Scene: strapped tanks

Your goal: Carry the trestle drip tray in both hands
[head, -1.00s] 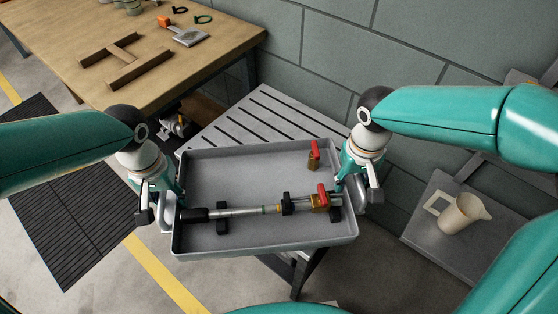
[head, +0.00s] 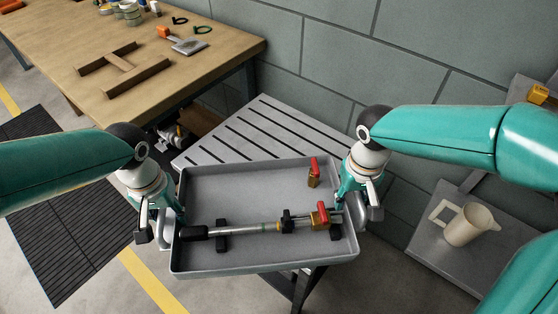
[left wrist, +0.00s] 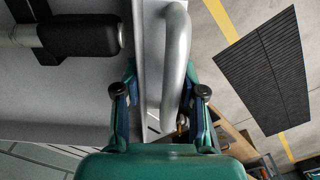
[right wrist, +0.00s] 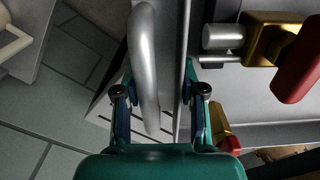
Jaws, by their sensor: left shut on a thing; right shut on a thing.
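The grey drip tray (head: 230,182) is in front of me, over the near part of the slatted trestle top (head: 262,125). I cannot tell whether its underside touches the trestle. My left gripper (head: 164,222) is shut on the tray's left handle (left wrist: 178,60), a bent metal bar. My right gripper (head: 357,196) is shut on the matching right handle (right wrist: 146,60). In the tray lies a metal lance (head: 250,227) with a black grip and a red-levered brass valve (head: 320,214). Another red-levered brass valve (head: 313,175) stands near the far right corner.
A wooden workbench (head: 215,62) with timber pieces stands at far left. A grey block wall (head: 330,60) runs behind the trestle. A beige jug (head: 468,225) stands on a grey surface at right. A black ribbed mat (head: 45,230) and yellow line (head: 150,284) mark the open floor at left.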

